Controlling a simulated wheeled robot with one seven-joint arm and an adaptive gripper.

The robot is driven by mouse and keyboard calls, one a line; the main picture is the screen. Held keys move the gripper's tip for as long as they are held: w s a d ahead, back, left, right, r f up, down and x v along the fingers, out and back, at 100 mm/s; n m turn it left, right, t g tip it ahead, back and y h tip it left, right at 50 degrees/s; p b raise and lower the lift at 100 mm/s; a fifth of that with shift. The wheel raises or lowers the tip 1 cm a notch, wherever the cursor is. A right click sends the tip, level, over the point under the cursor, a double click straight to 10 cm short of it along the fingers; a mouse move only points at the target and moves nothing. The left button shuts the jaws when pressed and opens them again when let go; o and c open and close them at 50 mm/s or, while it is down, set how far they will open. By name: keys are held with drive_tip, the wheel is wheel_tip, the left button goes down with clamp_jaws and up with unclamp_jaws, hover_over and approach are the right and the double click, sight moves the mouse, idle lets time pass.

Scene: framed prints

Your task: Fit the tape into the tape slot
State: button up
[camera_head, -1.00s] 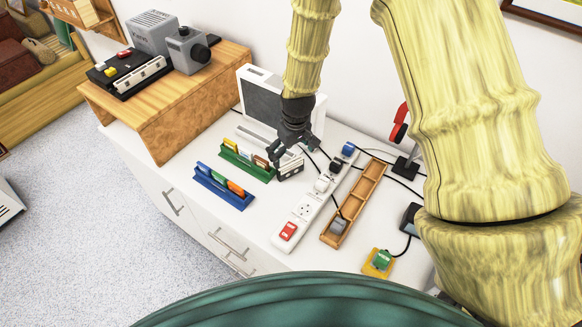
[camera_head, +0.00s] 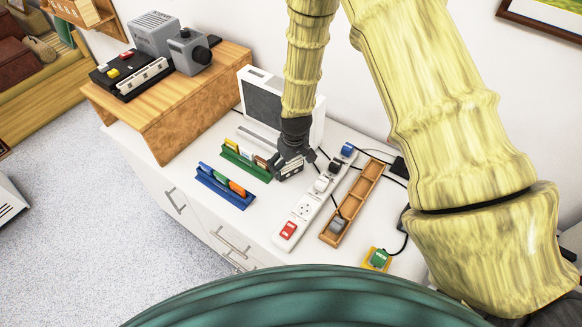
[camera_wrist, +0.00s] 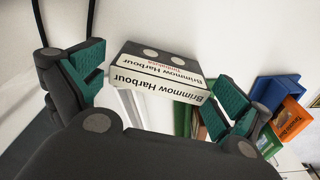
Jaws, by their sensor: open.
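The tape, a small case with a white "Brimmow Harbour" edge, stands on the white counter right of the green rack. The wrist view shows it (camera_wrist: 160,88) between my gripper's (camera_wrist: 155,92) two teal-padded fingers, with gaps on both sides. In the head view my gripper (camera_head: 291,163) is low over the tape (camera_head: 287,173) and partly covers it. The jaws are open. I cannot tell for certain which opening is the tape slot; a black deck (camera_head: 128,74) with coloured buttons sits on the wooden stand.
The green rack (camera_head: 246,163) and blue rack (camera_head: 224,188) hold upright cases to the left. A white power strip (camera_head: 305,208) and wooden tray (camera_head: 355,200) lie right. A white unit with a dark panel (camera_head: 262,100) stands behind. Cables cross the counter's right side.

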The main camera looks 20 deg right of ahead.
drive_tip(key=c, duration=1)
drive_tip(key=shift+r, duration=0.1)
